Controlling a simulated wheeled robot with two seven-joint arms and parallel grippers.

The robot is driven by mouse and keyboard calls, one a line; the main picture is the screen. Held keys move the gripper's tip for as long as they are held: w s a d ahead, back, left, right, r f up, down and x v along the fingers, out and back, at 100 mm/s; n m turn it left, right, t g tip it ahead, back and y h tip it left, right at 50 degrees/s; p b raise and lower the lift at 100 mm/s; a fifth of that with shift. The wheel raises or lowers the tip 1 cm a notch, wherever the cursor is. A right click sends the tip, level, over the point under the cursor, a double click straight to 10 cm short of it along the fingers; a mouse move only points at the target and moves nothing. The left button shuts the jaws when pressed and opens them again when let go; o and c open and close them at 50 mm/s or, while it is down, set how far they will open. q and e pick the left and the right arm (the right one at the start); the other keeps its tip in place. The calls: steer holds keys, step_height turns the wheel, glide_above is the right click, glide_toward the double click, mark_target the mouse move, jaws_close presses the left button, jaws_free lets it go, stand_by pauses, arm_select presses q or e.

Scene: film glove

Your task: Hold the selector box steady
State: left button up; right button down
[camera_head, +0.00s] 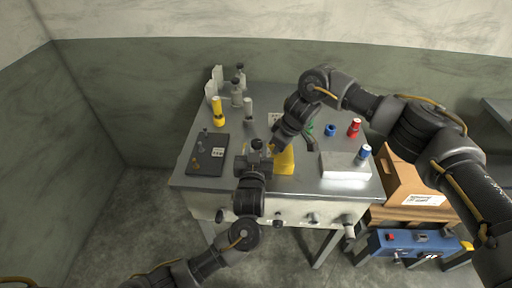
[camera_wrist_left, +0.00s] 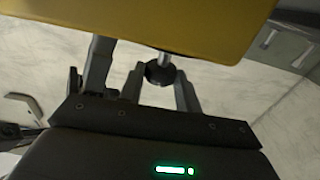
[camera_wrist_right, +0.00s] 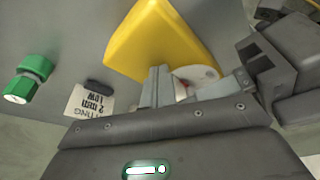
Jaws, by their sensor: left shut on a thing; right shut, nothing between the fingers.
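The yellow selector box (camera_head: 284,160) stands on the grey workbench. It fills the top of the left wrist view (camera_wrist_left: 200,20) and shows upper middle in the right wrist view (camera_wrist_right: 155,42). My left gripper (camera_head: 264,163) is shut on the box from its left side; the box hides its fingertips in the left wrist view. My right gripper (camera_head: 278,143) is shut and empty, close to the box's far side. A white dial (camera_wrist_right: 200,74) with a red mark shows partly behind its fingers; I cannot tell whether they touch it.
A black panel (camera_head: 208,154) lies to the left, with a yellow cylinder (camera_head: 217,112) behind it. Blue (camera_head: 330,130) and red (camera_head: 354,128) fittings and a white block (camera_head: 344,168) are on the right. A cardboard box (camera_head: 405,185) stands beside the bench (camera_head: 225,187).

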arm_select(q)
steer(key=shift+n+y, duration=0.3)
steer(key=shift+y, duration=0.2)
arm_select(e)
steer(key=shift+s+d+f, duration=0.15)
steer(key=shift+d+f, duration=0.05)
steer(key=shift+f, duration=0.15)
arm_select(q)
steer(key=o, duration=1)
steer(key=shift+c, duration=0.2)
steer(key=s, duration=1.2)
steer(key=shift+s+d, duration=0.15)
steer(key=shift+d, duration=0.05)
